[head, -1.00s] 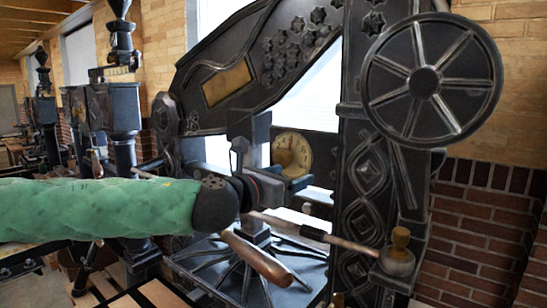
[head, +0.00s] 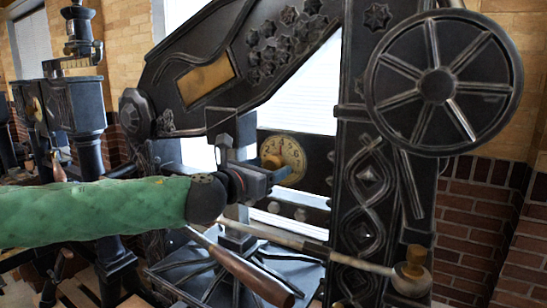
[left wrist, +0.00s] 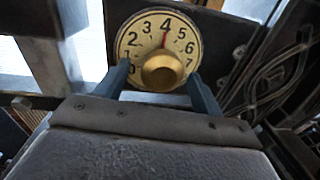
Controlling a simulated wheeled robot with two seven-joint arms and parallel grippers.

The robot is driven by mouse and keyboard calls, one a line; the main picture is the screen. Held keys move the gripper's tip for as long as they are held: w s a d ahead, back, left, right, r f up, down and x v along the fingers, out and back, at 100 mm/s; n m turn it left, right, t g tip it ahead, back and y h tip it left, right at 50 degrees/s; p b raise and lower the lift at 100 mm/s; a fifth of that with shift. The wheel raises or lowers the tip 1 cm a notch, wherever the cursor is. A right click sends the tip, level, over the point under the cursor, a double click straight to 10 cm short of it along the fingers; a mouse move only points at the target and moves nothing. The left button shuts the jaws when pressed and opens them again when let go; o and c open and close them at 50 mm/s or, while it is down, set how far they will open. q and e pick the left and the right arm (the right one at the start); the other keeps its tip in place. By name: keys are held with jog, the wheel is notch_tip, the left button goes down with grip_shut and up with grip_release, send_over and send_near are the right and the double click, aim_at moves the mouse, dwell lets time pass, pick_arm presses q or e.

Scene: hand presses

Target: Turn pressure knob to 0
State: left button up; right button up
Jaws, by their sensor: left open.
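The pressure dial (head: 290,152) is a cream round face with a brass knob (head: 271,161) on the front of the dark press. In the left wrist view the dial (left wrist: 160,35) shows numbers from 0 upward, with a thin red pointer at about 4. The brass knob (left wrist: 162,72) is at its centre, low in the face. My left gripper (head: 279,172) is just in front of the dial, open and empty. In the left wrist view its two blue-grey fingers (left wrist: 158,80) stand left and right of the knob; I cannot tell whether they touch it. My right gripper is not in view.
A large spoked handwheel (head: 437,86) is at the upper right. A wooden-handled bar (head: 240,265) crosses below my left arm, and a long rod ends at a brass-topped knob (head: 411,272). Another press (head: 80,105) stands at the left.

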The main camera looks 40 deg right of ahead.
pick_arm(q)
jog(key=shift+p+x, duration=0.45)
jog(key=shift+x, duration=0.55)
jog(key=shift+s+d+r, duration=0.1)
jog(key=shift+s+d, duration=0.05)
jog(key=shift+d, duration=0.2)
jog(key=shift+w, duration=0.25)
jog(key=c, duration=0.5)
jog(key=shift+s, duration=0.15)
jog(key=c, duration=0.5)
